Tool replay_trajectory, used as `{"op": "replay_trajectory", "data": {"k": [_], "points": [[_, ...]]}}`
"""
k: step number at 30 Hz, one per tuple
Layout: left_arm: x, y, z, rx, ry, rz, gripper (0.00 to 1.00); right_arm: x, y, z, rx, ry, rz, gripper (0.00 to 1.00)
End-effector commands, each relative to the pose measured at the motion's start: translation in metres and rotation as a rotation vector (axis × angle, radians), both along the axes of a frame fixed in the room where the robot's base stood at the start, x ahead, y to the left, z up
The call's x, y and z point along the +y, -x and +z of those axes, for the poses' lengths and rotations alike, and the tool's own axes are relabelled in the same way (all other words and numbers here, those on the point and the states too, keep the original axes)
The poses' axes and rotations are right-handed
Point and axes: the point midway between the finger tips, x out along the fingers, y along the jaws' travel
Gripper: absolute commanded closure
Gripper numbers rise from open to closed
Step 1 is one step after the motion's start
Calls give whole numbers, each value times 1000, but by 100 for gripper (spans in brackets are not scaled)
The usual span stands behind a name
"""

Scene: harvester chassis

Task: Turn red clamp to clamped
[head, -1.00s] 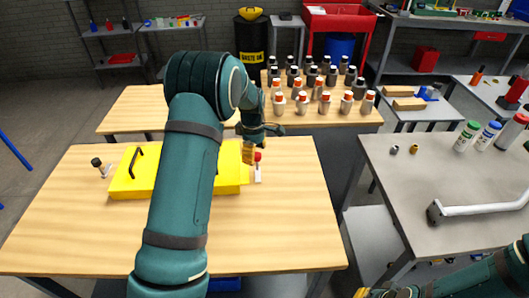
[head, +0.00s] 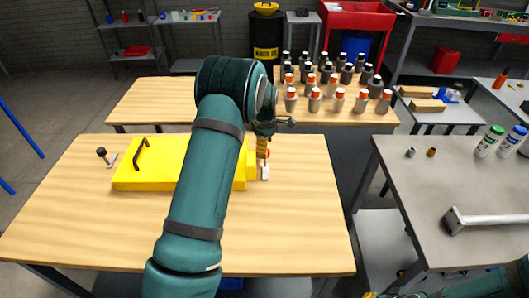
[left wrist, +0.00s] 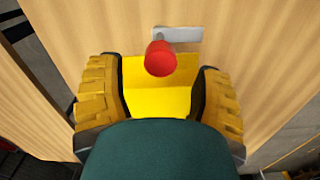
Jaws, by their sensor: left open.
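The red clamp has a red knob (head: 267,153) and a pale metal base (head: 265,173) on the wooden table, at the right end of the yellow chassis plate (head: 160,178). My left gripper (head: 262,147) is directly at the knob, pointing down, and partly hides it. In the left wrist view the red knob (left wrist: 160,59) sits between the two spread yellow fingers of the left gripper (left wrist: 157,76), with gaps on both sides. The clamp base (left wrist: 180,34) lies just beyond it. My right gripper (head: 370,295) is barely in view at the bottom edge.
A second clamp with a black knob (head: 101,153) stands at the plate's left end. A black handle (head: 141,153) rises from the plate. Several orange-capped bottles stand on the table behind. A grey table (head: 410,185) is at the right. The wooden table's front is clear.

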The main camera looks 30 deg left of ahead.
Motion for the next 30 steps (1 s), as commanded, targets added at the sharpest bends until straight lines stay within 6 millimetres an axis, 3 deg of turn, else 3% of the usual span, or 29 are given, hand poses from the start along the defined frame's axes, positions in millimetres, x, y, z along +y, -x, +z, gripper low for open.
{"op": "replay_trajectory", "data": {"k": [6, 17, 23, 30], "points": [[0, 0, -22, 1, 0, 0, 34, 0, 1, -2, 2, 0, 2, 100], [0, 0, -26, 0, 0, -1, 34, 0, 1, -2, 2, 0, 2, 100], [0, 0, -26, 0, 0, -1, 99, 0, 1, -2, 2, 0, 2, 100], [0, 0, -26, 0, 0, -10, 100, 0, 1, -2, 2, 0, 2, 100]]}}
